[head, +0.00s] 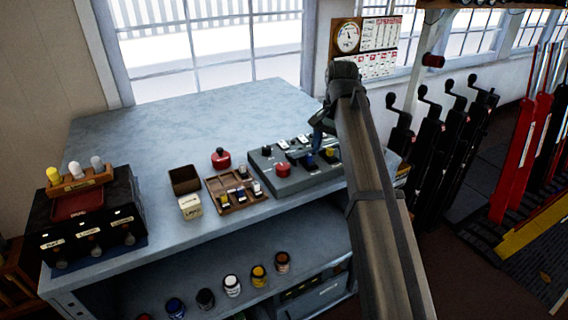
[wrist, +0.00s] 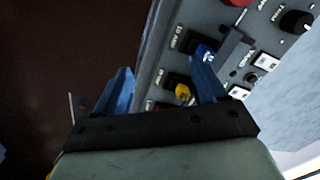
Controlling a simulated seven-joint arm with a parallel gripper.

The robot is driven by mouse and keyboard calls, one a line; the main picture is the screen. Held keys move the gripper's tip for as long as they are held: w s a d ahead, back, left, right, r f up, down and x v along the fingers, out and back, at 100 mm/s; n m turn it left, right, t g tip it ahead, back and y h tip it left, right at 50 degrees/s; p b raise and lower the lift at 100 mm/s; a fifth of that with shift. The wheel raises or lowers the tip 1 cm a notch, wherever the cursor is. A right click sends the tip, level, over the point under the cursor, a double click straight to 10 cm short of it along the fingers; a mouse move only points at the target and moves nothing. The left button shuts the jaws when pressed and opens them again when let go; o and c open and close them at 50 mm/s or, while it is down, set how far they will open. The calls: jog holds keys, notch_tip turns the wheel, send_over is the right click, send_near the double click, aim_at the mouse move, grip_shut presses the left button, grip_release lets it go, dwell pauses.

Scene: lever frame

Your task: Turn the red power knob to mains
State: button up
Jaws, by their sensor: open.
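The red knob (head: 283,170) stands on the front left part of the grey control panel (head: 262,184) on the bench. In the wrist view the red knob (wrist: 238,2) is cut off at the top edge. My gripper (wrist: 160,80) is open, its blue fingers spread, with nothing visible between them except the panel edge and the dark floor. In the head view my gripper (head: 318,138) is over the right part of the panel, apart from the red knob. The knob's label and pointer are too small to read.
A blue knob (wrist: 203,50) and a yellow knob (wrist: 182,92) are close to my right-hand finger. A black knob (wrist: 297,21) is farther off. Left of the panel are a wooden tray (head: 236,207) and a round red object (head: 221,158). Black levers (head: 425,125) stand right.

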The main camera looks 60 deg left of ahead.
notch_tip(320, 180, up, 8)
send_over(283, 166)
jog(key=shift+n, duration=0.4)
notch_tip(283, 166, down, 13)
jog(key=shift+f, duration=0.2)
jog(key=c, duration=1.1)
jog(key=shift+o, duration=0.2)
